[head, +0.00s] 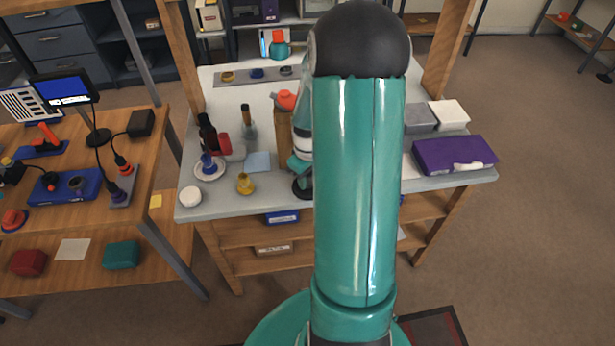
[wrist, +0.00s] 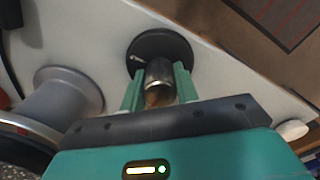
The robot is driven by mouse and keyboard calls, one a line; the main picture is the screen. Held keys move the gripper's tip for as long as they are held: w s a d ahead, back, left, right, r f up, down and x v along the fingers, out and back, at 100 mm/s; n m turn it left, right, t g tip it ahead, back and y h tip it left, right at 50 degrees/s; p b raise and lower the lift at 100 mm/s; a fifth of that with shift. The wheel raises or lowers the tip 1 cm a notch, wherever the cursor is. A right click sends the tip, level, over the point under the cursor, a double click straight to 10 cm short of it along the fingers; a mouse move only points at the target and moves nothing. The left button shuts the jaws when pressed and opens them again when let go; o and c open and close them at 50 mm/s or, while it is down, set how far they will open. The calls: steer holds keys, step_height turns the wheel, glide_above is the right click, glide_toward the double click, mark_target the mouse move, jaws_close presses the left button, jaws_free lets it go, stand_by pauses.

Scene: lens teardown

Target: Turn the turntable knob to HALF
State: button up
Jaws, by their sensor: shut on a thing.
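In the wrist view, the turntable shows as a dark round disc (wrist: 160,40) on the pale bench top. A small pale mark shows on the left part of the disc. No HALF label can be read, so the knob's setting cannot be told. In the head view my arm hides most of this spot; only a dark round edge (head: 302,188) shows beside it.
A grey flared round part (wrist: 68,95) stands close to the left of my gripper in the wrist view. In the head view, bottles (head: 249,130), a yellow piece (head: 245,184) and a saucer (head: 209,172) stand left of my arm. A purple case (head: 455,154) lies right.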

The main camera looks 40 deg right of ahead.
steer(key=m, duration=0.8)
steer(key=shift+m, duration=0.4)
steer(key=m, duration=0.4)
steer(key=shift+m, duration=1.9)
steer(key=o, duration=1)
steer(key=shift+c, duration=0.2)
steer(key=shift+r, duration=0.1)
